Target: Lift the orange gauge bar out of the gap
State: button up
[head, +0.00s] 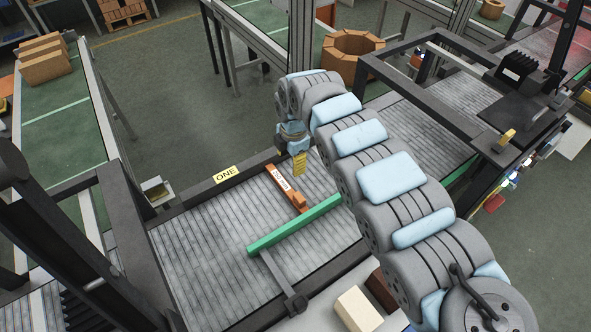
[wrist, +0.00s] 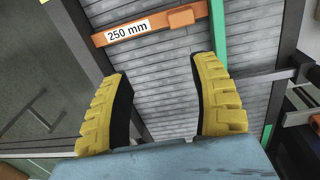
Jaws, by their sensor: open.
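The orange gauge bar (head: 281,183) lies on the grey slatted conveyor, between the dark side rail and the green bar (head: 295,225). In the wrist view, the orange gauge bar (wrist: 155,28) carries a white "250 mm" label and has a raised orange block near its green-bar end. The green bar (wrist: 217,35) is close to that end; I cannot tell if they touch. My gripper (head: 299,164) is beside the bar in the head view. In the wrist view, my gripper (wrist: 160,70) has its yellow fingers wide apart and empty, with the bar beyond their tips.
A yellow "ONE" label (head: 227,174) sits on the dark rail. A dark clamp arm (head: 283,285) joins the green bar from the front. A pale brick (head: 358,309) stands at the front edge. A dark frame (head: 440,85) rises over the conveyor at right. The left conveyor stretch is clear.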

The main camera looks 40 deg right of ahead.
aim_at(299, 197)
jog(key=shift+g, duration=0.5)
jog(key=s+f, duration=0.1)
jog(key=f, duration=0.5)
jog(key=s+f+b, duration=0.1)
jog(key=f, duration=0.4)
jog(key=s+f, duration=0.1)
jog(key=f, duration=0.5)
jog(key=shift+d+f, duration=0.3)
jog(key=shift+f, duration=0.05)
jog(key=c, duration=1)
jog(key=shift+r, duration=0.15)
jog(key=shift+r+p, duration=3.4)
jog(key=shift+r, duration=0.55)
